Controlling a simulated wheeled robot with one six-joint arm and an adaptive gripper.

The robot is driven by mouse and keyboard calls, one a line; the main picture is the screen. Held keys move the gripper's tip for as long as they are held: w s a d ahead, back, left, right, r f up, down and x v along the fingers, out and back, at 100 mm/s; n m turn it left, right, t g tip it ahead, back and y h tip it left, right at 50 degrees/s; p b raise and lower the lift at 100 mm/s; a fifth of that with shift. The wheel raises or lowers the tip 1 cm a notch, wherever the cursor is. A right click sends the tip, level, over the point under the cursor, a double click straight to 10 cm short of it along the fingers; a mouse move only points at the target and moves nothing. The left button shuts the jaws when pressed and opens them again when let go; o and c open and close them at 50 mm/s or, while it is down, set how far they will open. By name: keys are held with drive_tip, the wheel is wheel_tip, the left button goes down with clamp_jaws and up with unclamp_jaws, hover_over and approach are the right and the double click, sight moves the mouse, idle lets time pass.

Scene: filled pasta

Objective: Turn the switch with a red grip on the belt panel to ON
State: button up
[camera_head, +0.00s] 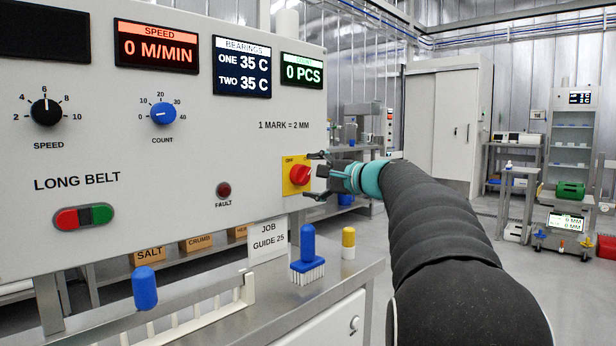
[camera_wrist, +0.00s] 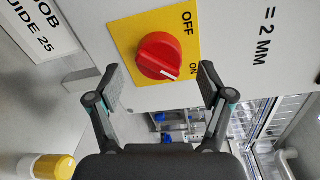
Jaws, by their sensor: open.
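The switch with a red grip (camera_head: 299,174) sits on a yellow plate at the right end of the belt panel (camera_head: 130,130). In the wrist view the red grip (camera_wrist: 158,52) is close and unobstructed. Its white mark is at the lower-right end, toward the side of the plate lettered ON; OFF is at the upper right. My gripper (camera_head: 312,176) is just in front of the switch. In the wrist view its open fingers (camera_wrist: 159,76) stand left and right of the grip, with gaps; I see no contact.
A red fault lamp (camera_head: 223,190) and a red-green button pair (camera_head: 83,216) are also on the panel. Below stand a job guide card (camera_head: 268,241), a blue-handled brush (camera_head: 307,257) and a yellow-topped cylinder (camera_head: 348,243) on a metal ledge.

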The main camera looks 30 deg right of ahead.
drive_tip(key=v, duration=0.9)
drive_tip(key=shift+s+d, duration=0.2)
drive_tip(key=shift+s, duration=0.15)
